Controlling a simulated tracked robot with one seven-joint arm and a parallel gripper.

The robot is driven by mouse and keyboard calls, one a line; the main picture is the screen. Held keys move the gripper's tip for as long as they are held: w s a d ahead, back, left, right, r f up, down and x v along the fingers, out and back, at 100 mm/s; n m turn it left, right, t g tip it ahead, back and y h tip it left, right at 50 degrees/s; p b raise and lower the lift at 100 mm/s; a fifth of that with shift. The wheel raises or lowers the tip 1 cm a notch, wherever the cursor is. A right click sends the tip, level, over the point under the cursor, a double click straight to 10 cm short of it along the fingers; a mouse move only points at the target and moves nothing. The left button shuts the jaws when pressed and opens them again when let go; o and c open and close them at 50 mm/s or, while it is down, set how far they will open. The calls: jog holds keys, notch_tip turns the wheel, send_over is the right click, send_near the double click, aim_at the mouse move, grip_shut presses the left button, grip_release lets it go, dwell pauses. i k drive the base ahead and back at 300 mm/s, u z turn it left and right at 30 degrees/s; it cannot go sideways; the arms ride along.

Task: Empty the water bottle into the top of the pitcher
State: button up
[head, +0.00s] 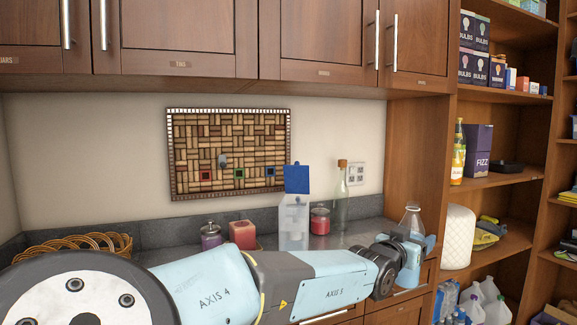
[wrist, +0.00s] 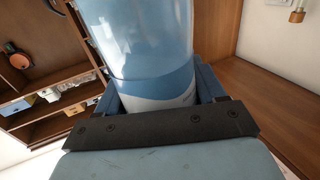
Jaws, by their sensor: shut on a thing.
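My gripper (head: 414,246) is at the right end of my arm, in front of the right end of the counter. It is shut on a clear water bottle (head: 411,216), whose upper part shows above the fingers. In the wrist view the bottle (wrist: 145,45) fills the middle, with a blue and white band low down between the fingers (wrist: 160,95). The bottle looks about upright in the head view. The pitcher (head: 294,225), clear with a raised blue lid (head: 297,179), stands on the counter left of my gripper and well apart from it. My arm hides the counter's front.
A corked glass bottle (head: 341,198) and a red jar (head: 320,221) stand right of the pitcher. A red candle (head: 242,234), a purple jar (head: 210,238) and a wicker basket (head: 75,244) are to its left. Cabinets (head: 190,40) hang above; open shelves (head: 500,180) are at right.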

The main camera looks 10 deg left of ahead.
aim_at(293, 210)
jog(key=z, duration=0.05)
jog(key=i, duration=1)
jog(key=u, duration=0.1)
